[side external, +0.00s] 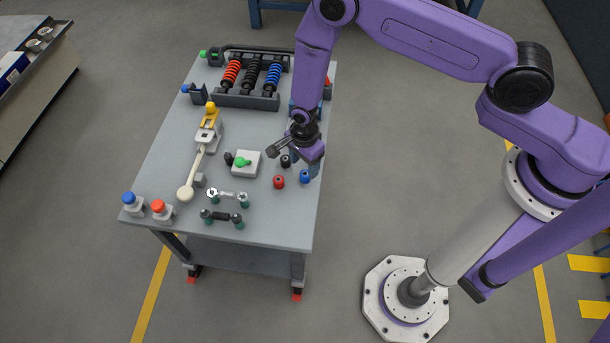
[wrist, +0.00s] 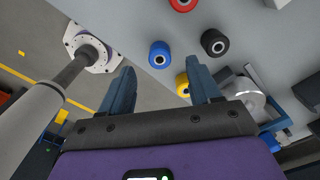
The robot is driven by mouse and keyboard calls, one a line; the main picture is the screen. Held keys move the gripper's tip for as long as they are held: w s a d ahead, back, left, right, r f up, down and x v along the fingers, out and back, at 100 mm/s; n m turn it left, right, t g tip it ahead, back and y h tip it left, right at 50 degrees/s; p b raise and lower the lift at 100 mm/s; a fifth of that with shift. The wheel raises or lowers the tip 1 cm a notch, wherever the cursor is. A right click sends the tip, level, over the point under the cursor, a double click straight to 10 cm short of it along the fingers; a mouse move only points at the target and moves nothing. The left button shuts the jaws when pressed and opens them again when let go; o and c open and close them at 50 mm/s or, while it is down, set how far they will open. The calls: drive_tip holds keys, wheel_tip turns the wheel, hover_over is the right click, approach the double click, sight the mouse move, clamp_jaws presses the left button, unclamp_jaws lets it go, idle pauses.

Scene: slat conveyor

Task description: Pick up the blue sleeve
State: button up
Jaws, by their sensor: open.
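The blue sleeve (side external: 305,176) stands on the grey table top near its right edge in the side view. It is a short ringed cylinder with a pale hole. In the wrist view the blue sleeve (wrist: 160,54) lies beyond my fingertips, roughly between them across the picture. My gripper (wrist: 163,72) is open with nothing between its fingers. In the side view my gripper (side external: 314,168) is just above and beside the blue sleeve, close to the table edge. The exact gap between them is hard to tell.
A red sleeve (side external: 279,182) and a black sleeve (side external: 286,160) stand close to the blue one. A yellow sleeve (wrist: 182,84) shows near my right finger. A white block with a green knob (side external: 246,162) is to the left. The front right table top is bare.

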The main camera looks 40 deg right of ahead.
sight(305, 173)
drive_tip(key=shift+d+f, duration=0.1)
drive_tip(key=shift+f, duration=2.5)
drive_tip(key=shift+c, duration=0.4)
drive_tip(key=c, duration=1)
